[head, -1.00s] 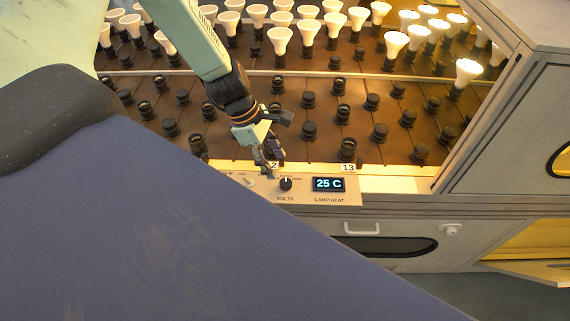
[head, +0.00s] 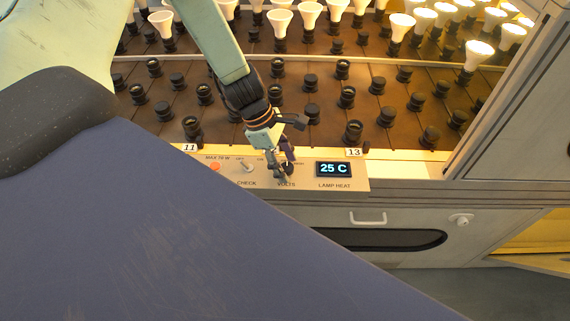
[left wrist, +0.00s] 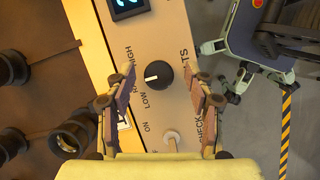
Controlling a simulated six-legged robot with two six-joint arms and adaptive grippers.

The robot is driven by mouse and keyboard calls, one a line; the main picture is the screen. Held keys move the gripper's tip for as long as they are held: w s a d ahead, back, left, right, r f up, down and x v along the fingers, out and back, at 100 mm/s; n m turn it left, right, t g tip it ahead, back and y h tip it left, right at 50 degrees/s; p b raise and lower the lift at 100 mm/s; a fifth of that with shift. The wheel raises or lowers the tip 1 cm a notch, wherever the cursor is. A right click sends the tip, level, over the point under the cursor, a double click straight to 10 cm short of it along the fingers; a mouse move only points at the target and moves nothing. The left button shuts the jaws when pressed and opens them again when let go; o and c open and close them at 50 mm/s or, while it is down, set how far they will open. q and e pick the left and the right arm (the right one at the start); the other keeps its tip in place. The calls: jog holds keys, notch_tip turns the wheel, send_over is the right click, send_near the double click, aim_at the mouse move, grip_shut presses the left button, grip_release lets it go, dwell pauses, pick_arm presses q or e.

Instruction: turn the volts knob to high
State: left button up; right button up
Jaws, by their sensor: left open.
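The volts knob (left wrist: 158,74) is round and black with a white pointer line. In the left wrist view its pointer faces left, toward the lettering side; HIGH is printed up and left of it, LOW below and left. My left gripper (left wrist: 155,90) is open, with one finger on each side of the knob and no visible contact. In the head view my left gripper (head: 281,172) is over the VOLTS label and mostly hides the knob. The knob sits on a beige control panel (head: 225,178). My right gripper is not in view.
A lamp heat display (head: 333,169) reading 25 C is right of the knob. A check toggle switch (head: 247,166) and an orange light (head: 215,166) are to the left. Behind the panel is a rack (head: 290,100) of sockets, with lit and unlit bulbs at the back. A drawer handle (head: 368,218) is below.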

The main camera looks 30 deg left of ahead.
pick_arm(q)
jog(key=shift+w+a+f, duration=0.1)
jog(key=shift+c, duration=0.5)
jog(key=c, duration=0.4)
grip_shut()
